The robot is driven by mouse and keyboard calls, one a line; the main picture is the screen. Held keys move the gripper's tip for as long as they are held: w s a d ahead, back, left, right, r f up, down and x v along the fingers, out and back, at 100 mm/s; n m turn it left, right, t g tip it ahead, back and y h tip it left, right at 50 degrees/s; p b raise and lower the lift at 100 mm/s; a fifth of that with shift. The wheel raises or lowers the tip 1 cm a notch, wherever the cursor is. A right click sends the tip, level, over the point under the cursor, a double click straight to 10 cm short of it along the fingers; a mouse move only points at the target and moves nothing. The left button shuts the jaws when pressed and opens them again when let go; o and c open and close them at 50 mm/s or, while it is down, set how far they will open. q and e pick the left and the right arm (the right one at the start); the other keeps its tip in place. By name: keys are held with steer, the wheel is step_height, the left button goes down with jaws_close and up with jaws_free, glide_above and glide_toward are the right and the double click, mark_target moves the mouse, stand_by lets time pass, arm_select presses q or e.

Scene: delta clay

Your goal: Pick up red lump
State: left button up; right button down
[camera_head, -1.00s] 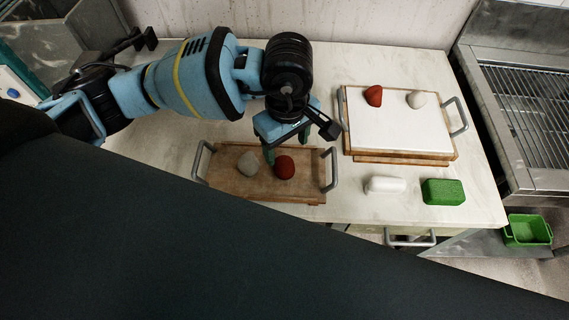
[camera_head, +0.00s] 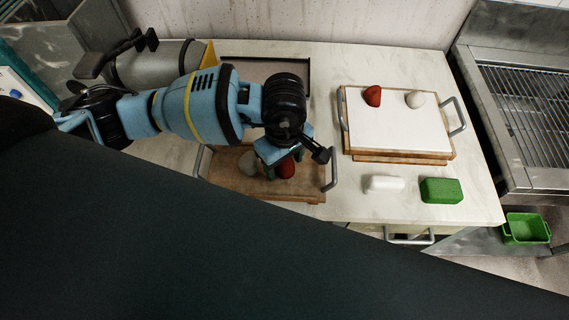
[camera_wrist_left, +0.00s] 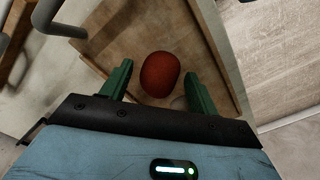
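A dark red lump (camera_head: 287,170) lies on the brown wooden tray (camera_head: 225,183), partly hidden by my left gripper in the head view. My left gripper (camera_head: 283,164) is just above it. In the left wrist view the red lump (camera_wrist_left: 160,75) shows between the two green fingers of the left gripper (camera_wrist_left: 158,72), which are apart with gaps on both sides. A second red lump (camera_head: 372,96) sits on the white board (camera_head: 400,130) at the right. My right gripper is not in view.
A grey lump (camera_head: 248,162) lies left of the red one, close to the gripper. The tray has upright metal handles (camera_head: 331,170). A pale lump (camera_head: 415,99) is on the white board. A white piece (camera_head: 384,183) and a green block (camera_head: 442,190) lie on the counter.

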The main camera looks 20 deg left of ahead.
arm_select(q)
steer(key=c, duration=1)
